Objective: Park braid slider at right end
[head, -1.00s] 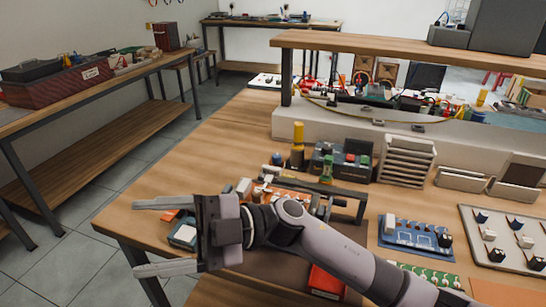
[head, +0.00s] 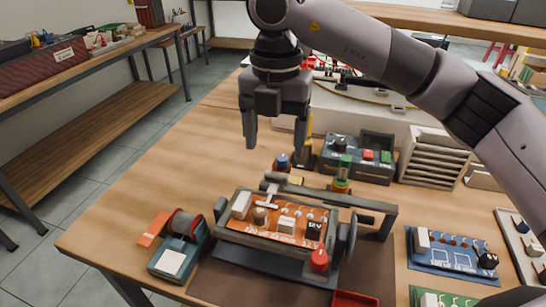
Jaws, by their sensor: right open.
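A board holder (head: 277,261) stands on a dark mat and clamps an orange circuit board (head: 262,230). A grey rail (head: 345,198) runs above the board's far edge. A small pale T-shaped piece (head: 271,190), apparently the braid slider, sits near the rail's left end. The holder's right end has a red knob (head: 319,260) and a round grey wheel. My right gripper (head: 276,143) is open and empty, pointing down above and behind the T-shaped piece, apart from it. My left gripper is out of view.
A blue spool dispenser (head: 181,248) stands left of the holder. Behind are small coloured posts (head: 342,172), a dark control box (head: 357,158) and a white rack (head: 428,156). A blue board (head: 448,251) lies at right. The table's left part is clear.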

